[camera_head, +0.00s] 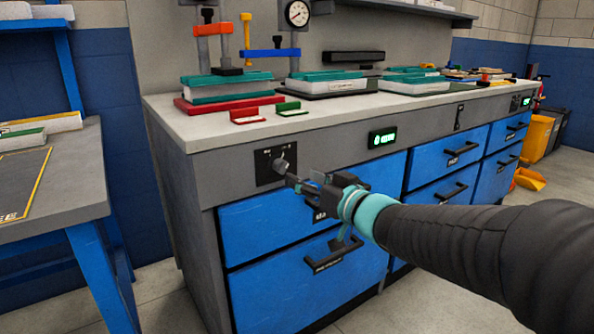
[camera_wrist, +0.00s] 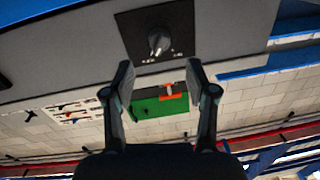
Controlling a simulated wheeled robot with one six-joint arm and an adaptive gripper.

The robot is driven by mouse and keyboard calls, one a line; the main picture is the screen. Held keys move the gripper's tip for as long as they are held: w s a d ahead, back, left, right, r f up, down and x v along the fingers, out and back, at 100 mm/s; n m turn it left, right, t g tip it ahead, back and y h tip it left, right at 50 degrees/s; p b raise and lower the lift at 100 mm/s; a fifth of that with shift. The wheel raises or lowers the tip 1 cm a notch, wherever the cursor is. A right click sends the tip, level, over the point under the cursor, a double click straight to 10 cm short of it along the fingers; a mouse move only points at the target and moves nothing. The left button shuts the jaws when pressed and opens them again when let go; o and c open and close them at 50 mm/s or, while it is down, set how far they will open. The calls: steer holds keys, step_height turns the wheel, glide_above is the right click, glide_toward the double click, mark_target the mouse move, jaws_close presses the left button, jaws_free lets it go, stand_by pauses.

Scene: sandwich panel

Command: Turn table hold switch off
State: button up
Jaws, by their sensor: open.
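The switch is a grey rotary knob (camera_head: 281,164) on a small black plate (camera_head: 264,171), set in the grey front panel of the workbench at its left end. In the wrist view the knob (camera_wrist: 159,40) sits on its black plate (camera_wrist: 134,22), ahead of my fingertips and apart from them. Small white marks lie around the knob, too small to read. My gripper (camera_head: 296,184) reaches in from the right toward the knob. In the wrist view my gripper (camera_wrist: 161,75) is open and empty, its two fingers on either side below the knob.
A green-lit display (camera_head: 382,138) is on the panel right of the switch. Blue drawers with dark handles (camera_head: 333,255) lie just under my gripper. A grey table (camera_head: 75,180) stands at left.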

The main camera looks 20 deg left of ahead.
mark_target(286, 168)
steer(key=x, duration=0.7)
steer(key=shift+w+a, duration=0.15)
steer(key=shift+a, duration=0.1)
jaws_close()
